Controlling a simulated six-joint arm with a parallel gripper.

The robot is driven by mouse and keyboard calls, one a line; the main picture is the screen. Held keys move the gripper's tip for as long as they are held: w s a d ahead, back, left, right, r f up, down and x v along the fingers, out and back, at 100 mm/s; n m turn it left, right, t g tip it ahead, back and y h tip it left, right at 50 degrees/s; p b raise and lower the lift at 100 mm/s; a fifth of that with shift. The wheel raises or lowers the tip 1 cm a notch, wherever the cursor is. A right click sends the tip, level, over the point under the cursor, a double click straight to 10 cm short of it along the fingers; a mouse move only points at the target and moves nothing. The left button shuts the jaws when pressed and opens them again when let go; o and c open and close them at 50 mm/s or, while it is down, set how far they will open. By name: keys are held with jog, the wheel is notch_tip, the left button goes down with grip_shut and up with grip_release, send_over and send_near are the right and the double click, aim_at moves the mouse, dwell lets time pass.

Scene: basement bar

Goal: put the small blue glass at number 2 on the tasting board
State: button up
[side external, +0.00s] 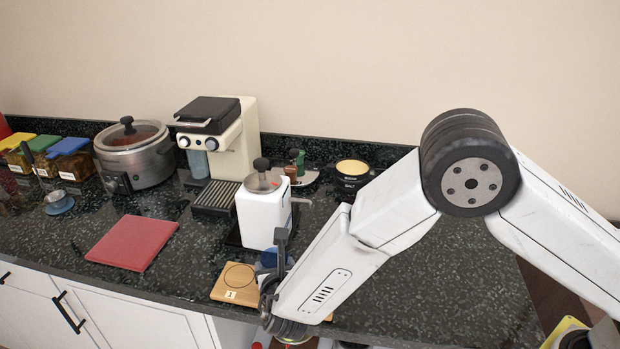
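The wooden tasting board (222,293) lies near the front edge of the counter. Its left end shows a dark ring and a label "1"; my arm covers much of the rest, and number 2 is hidden. A small blue thing (268,258), which looks like the blue glass, is at my gripper (275,262), just behind the board's visible part. The dark gripper parts overlap it on the right. I cannot tell whether the fingers are closed on it or whether it touches the counter or board.
A white dispenser (258,215) stands close behind my gripper. A red board (133,242) lies to the left. A coffee machine (222,140), a cooker (133,155) and lidded containers (69,158) stand farther back. The counter between the red and tasting boards is clear.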

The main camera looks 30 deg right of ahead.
jog(key=shift+o, duration=1)
jog(key=shift+r, duration=0.15)
jog(key=shift+s+r, duration=0.1)
jog(key=shift+s, duration=0.05)
jog(key=v, duration=1.1)
jog(key=shift+s+a, duration=0.2)
jog(key=shift+s, duration=0.1)
jog(key=shift+d+r, duration=0.1)
